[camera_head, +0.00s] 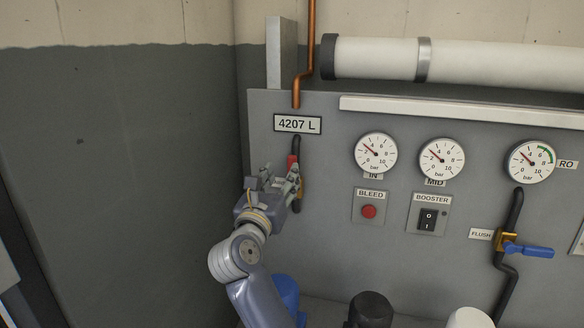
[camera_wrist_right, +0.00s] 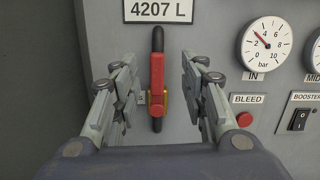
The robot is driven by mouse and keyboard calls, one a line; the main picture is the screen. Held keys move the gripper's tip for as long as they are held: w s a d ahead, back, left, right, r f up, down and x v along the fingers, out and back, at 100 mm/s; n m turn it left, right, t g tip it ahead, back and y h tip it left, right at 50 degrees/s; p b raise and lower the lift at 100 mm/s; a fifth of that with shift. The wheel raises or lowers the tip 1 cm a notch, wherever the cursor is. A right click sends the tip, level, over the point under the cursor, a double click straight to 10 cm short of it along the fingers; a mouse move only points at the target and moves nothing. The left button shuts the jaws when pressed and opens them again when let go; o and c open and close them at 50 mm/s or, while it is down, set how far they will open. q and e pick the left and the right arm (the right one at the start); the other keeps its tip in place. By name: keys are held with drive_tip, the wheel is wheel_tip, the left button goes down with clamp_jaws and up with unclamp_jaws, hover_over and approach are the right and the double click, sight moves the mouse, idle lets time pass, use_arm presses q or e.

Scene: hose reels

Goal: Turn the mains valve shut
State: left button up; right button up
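The mains valve has a red lever (camera_wrist_right: 157,72) that points straight up along a black vertical hose, with a brass body (camera_wrist_right: 163,101) behind its lower end. In the head view the red lever (camera_head: 292,162) shows only in part behind my right gripper (camera_head: 280,178). In the right wrist view my right gripper (camera_wrist_right: 158,95) is open, with one finger to the left and one to the right of the lever. Clear gaps show on both sides, so neither finger appears to touch it. My left gripper is in neither view.
A "4207 L" display (camera_head: 297,124) sits above the valve. To the right are a gauge (camera_head: 376,153), a red bleed button (camera_head: 369,211), a booster switch (camera_head: 428,219) and a blue flush lever (camera_head: 530,250). Blue, black and white canisters stand below. A wall is close on the left.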

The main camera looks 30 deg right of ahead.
drive_tip(key=shift+m+g+y, duration=0.5)
drive_tip(key=shift+g, duration=0.1)
drive_tip(key=p+x, duration=0.1)
drive_tip(key=x, duration=0.2)
drive_tip(key=f+p+x, duration=0.1)
drive_tip(key=x, duration=0.3)
drive_tip(key=p+x, duration=0.1)
drive_tip(key=x, duration=0.2)
drive_tip(key=shift+w+a+f+p, duration=0.1)
drive_tip(key=shift+w+f+p, duration=0.2)
drive_tip(key=shift+w, duration=0.05)
drive_tip(key=shift+w+d+f, duration=0.15)
drive_tip(key=shift+w+d, duration=0.2)
drive_tip(key=shift+d, duration=0.05)
clamp_jaws()
